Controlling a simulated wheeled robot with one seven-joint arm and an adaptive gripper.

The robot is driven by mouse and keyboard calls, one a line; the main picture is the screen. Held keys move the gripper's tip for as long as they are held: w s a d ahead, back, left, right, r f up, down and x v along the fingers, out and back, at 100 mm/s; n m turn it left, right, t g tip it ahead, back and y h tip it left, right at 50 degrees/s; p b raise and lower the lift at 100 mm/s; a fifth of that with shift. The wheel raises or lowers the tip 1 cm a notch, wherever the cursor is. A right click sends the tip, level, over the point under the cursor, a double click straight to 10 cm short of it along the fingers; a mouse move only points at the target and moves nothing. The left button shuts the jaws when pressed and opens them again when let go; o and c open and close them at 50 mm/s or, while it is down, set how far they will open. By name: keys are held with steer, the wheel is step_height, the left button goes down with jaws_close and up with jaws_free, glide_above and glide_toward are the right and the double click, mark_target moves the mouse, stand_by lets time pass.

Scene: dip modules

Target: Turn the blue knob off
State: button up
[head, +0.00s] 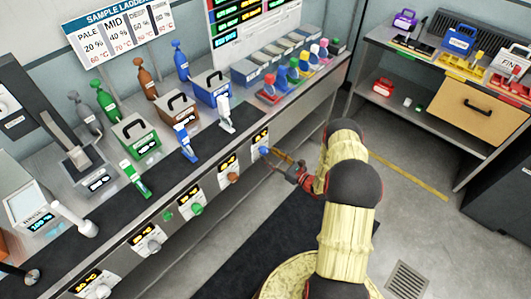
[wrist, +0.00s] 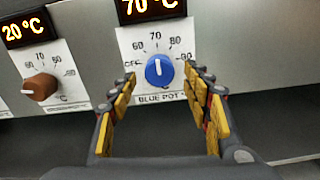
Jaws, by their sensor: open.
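The blue knob (wrist: 159,71) sits on a white dial plate marked BLUE POT. Its white mark points up, near 70, and the display (wrist: 152,8) above reads 70 °C. In the head view the blue knob (head: 264,151) is the rightmost knob on the bench front. My gripper (wrist: 162,82) is open, with yellow-padded fingers to the left and right of the knob. I see no contact with it, and the exact depth is hard to tell. In the head view my gripper (head: 283,162) is at the panel, beside the blue knob.
The brown knob (wrist: 40,87) with a 20 °C display is to the left. A green knob (head: 197,209) and pale knobs are further left along the front. Pots, bottles and dippers crowd the bench top. The floor before the panel is clear, with a dark mat (head: 235,235).

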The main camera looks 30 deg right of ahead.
mark_target(267, 152)
steer(key=shift+x, duration=1.85)
steer(key=shift+c, duration=0.4)
steer(key=c, duration=1.1)
steer(key=shift+n+b, duration=0.3)
steer(key=shift+b, duration=0.2)
steer(key=n+b, duration=0.2)
steer(key=n, duration=0.1)
steer(key=shift+f+n, duration=0.1)
steer(key=shift+n, duration=0.3)
steer(key=n+b, duration=0.2)
steer(key=n, duration=0.1)
steer(key=shift+d+n, duration=0.1)
steer(key=shift+n, duration=0.2)
steer(key=n+b, duration=0.2)
steer(key=n, duration=0.1)
steer(key=shift+n, duration=0.3)
steer(key=n+b, duration=0.2)
steer(key=n, duration=0.2)
steer(key=shift+n, duration=0.3)
